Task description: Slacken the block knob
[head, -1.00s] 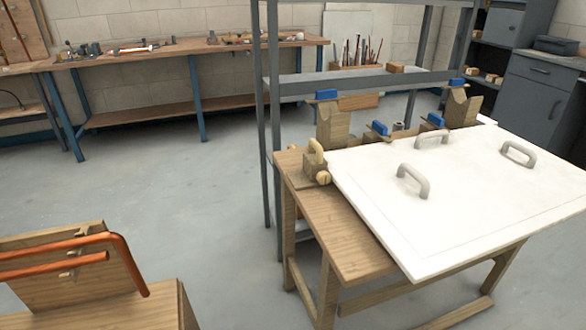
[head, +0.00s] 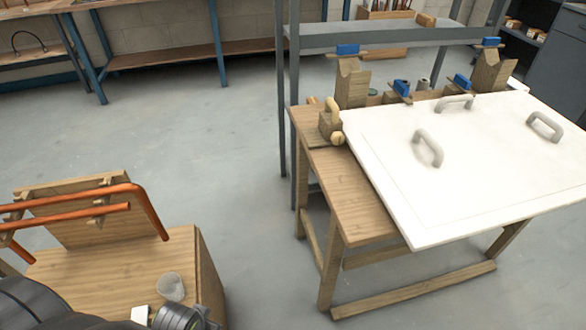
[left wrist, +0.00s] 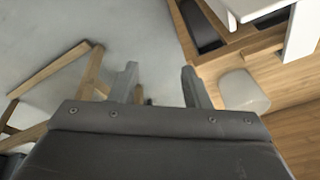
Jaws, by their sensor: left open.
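The block and knob cannot be made out in that view. My right gripper is not in view.
A white panel (head: 470,180) with several grey handles covers most of the table. Copper pipes (head: 140,190) on a wooden stand and a whitish cup (head: 170,288) are at lower left; the cup also shows in the left wrist view (left wrist: 242,92). Open floor separates stand and table.

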